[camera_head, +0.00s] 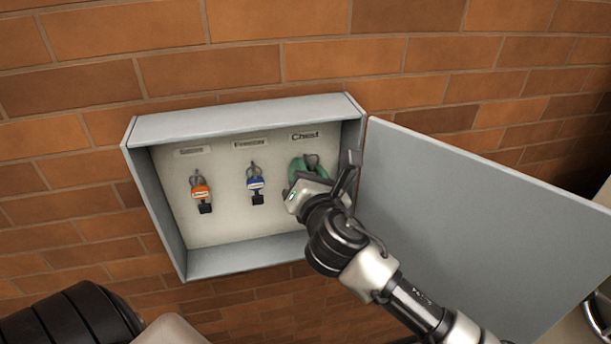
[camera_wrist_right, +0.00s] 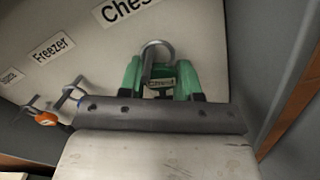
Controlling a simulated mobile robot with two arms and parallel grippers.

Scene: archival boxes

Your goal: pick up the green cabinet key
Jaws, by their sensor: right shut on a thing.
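The key with the green tag (camera_wrist_right: 161,82) hangs by its metal ring from a hook under the "Chest" label in the wall cabinet (camera_head: 240,121). In the head view my right gripper (camera_head: 309,168) reaches into the cabinet's right side and mostly hides this key. The ring still appears around the hook. My left gripper is not in view.
An orange-tagged key (camera_head: 201,190) and a blue-tagged key (camera_head: 255,185) hang to the left on their own hooks. The cabinet door (camera_head: 470,220) stands open to the right, close beside my right arm. A brick wall (camera_head: 90,80) surrounds the cabinet.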

